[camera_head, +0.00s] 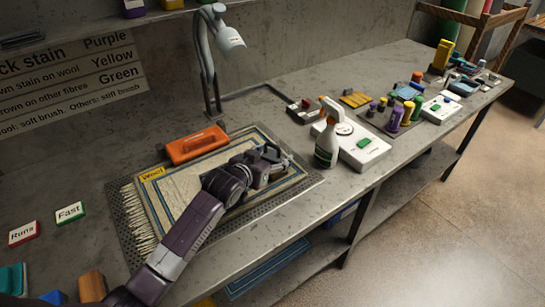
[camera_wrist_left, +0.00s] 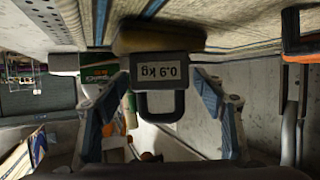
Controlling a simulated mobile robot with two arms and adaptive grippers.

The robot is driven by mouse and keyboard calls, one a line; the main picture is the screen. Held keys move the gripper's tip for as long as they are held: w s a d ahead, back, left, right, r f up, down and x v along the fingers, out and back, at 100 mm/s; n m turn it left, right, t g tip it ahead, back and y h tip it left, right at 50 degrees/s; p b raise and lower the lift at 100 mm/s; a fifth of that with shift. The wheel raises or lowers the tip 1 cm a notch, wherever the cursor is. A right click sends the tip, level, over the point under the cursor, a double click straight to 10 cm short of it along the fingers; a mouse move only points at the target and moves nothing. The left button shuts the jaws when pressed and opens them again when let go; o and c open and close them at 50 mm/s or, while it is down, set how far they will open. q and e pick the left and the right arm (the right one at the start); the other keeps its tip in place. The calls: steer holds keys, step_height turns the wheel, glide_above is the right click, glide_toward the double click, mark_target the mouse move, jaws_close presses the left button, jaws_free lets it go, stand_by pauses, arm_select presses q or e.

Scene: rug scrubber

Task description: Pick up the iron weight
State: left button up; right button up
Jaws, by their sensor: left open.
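The iron weight (camera_wrist_left: 165,72) is a dark block with a looped handle and a "0.9 kg" label, which appears upside down in the left wrist view. It sits against a tan block (camera_wrist_left: 160,38) on the rug. My left gripper (camera_wrist_left: 160,100) is open, with one finger on each side of the weight's handle and a visible gap to each. In the head view my left gripper (camera_head: 268,158) is low over the right part of the rug (camera_head: 185,185); the weight is hard to tell from the fingers there. My right gripper is not in view.
An orange tool (camera_head: 197,143) lies at the rug's back edge. A spray bottle (camera_head: 328,135) and a white device (camera_head: 362,148) stand right of the rug. A lamp (camera_head: 210,60) rises behind. Runs (camera_head: 24,233) and Fast (camera_head: 70,213) blocks lie left; the bench between is clear.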

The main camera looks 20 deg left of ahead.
arm_select(q)
steer(key=shift+c, duration=0.5)
jaws_close()
steer(key=shift+w+r, duration=0.1)
steer(key=shift+r, duration=0.1)
steer(key=shift+r, duration=0.1)
